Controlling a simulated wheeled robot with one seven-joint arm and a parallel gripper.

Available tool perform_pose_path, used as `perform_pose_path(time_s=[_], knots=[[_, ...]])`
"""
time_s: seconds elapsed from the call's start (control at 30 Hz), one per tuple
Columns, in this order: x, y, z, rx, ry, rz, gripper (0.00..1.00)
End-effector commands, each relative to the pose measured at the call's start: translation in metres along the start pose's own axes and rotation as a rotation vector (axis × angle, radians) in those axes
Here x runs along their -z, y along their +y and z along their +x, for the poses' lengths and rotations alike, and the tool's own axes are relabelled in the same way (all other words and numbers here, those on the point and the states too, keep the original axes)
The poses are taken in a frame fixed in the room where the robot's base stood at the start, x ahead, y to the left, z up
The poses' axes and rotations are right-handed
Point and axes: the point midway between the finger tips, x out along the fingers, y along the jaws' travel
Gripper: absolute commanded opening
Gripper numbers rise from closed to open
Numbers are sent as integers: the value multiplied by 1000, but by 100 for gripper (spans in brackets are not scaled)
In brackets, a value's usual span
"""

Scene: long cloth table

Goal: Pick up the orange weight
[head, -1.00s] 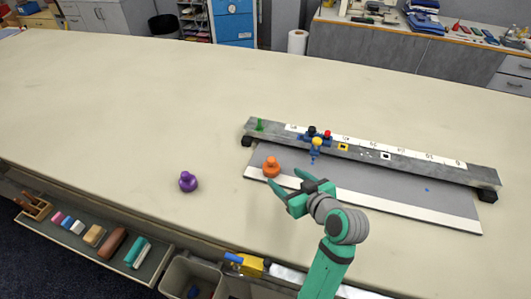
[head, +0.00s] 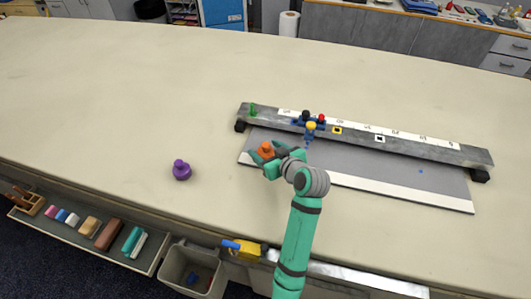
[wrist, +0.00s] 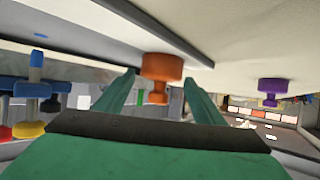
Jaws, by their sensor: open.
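The orange weight (head: 266,149) stands at the left end of the grey board (head: 400,182), near its white front strip. My gripper (head: 268,158) is open at the weight, with its green fingers on either side of it in the head view. In the wrist view the orange weight (wrist: 160,70) shows between the two fingertips (wrist: 158,85), its wide body and narrower knob both visible. I cannot tell whether the fingers touch it. Part of the weight is hidden by the gripper in the head view.
A purple weight (head: 181,170) stands on the cloth to the left. A raised grey rail (head: 400,147) runs behind the board, with a green peg (head: 253,109) and a blue holder with coloured knobs (head: 310,128). A drawer tray (head: 70,234) sits below the front edge.

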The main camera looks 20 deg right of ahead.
Motion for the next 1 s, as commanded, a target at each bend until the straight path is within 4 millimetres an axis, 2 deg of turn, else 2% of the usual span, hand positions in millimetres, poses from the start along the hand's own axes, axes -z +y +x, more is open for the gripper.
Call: perform_pose_path(time_s=[0.27,0.3,0.5,0.57,0.87,1.0], knots=[[-1,1,4,-2,-1,1,63],[-1,1,4,-2,-1,1,61],[-1,2,4,-2,-1,1,13],[-1,2,4,-2,-1,1,0],[3,1,3,-2,4,-1,0],[14,0,-2,-1,6,-4,0]])
